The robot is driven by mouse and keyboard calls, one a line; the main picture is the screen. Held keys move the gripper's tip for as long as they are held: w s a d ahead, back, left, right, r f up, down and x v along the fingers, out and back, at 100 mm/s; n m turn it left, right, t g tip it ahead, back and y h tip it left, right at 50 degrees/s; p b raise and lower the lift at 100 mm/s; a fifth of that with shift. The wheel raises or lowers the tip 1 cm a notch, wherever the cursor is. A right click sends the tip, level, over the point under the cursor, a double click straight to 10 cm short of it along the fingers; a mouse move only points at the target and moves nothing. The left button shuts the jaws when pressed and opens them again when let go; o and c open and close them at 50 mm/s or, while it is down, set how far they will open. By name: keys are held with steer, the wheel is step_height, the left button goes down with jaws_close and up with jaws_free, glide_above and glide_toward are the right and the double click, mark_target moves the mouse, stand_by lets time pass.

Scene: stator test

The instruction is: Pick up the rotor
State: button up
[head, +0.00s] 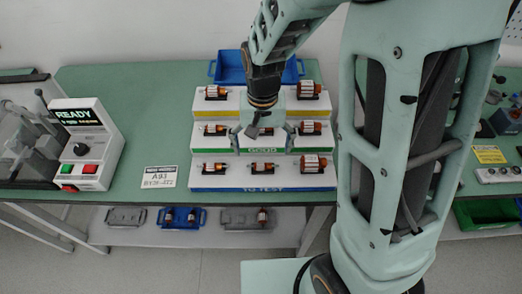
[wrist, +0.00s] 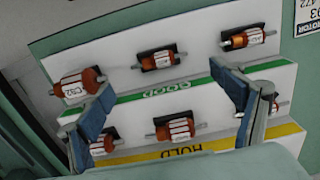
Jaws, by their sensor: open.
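Several rotors, with copper windings and white labelled bodies, lie in cradles on a three-step white rack (head: 238,182). The bottom blue-edged step bears a left (head: 213,168), a middle (head: 262,167) and a right rotor (head: 312,163). They show as left (wrist: 247,38), middle (wrist: 158,60) and right (wrist: 75,87) in the wrist view; the last one's label looks like C92. My gripper (head: 262,138) is open and empty above the middle of the rack, pointing down. In the wrist view, the middle-step centre rotor (wrist: 175,130) shows between the fingers, apart from them.
Strips read HOLD, GOOD and TO TEST. A card (head: 160,177) left of the rack seems to read A93. A tester with a READY display (head: 85,145) stands further left, and a blue bin (head: 230,68) behind. Trays (head: 125,217) lie on the lower shelf. The bench between tester and rack is mostly clear.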

mark_target(263, 164)
steer(key=shift+s+f, duration=0.15)
steer(key=shift+f, duration=3.05)
steer(key=shift+c, duration=0.3)
steer(key=c, duration=1.2)
steer(key=shift+r, duration=0.1)
steer(key=shift+r+p, duration=0.85)
steer(key=shift+p, duration=0.05)
steer(key=s+a+r+p, duration=0.1)
steer(key=s+r+p, duration=0.1)
steer(key=s+r, duration=0.1)
steer(key=s+a+r+p, duration=0.1)
steer(key=s+r+p, duration=0.1)
steer(key=s+r, duration=0.2)
steer(key=s+a+r+p, duration=0.2)
steer(key=s+r+p, duration=0.1)
steer(key=s, duration=0.3)
steer(key=shift+s+r, duration=0.2)
steer(key=shift+r, duration=0.4)
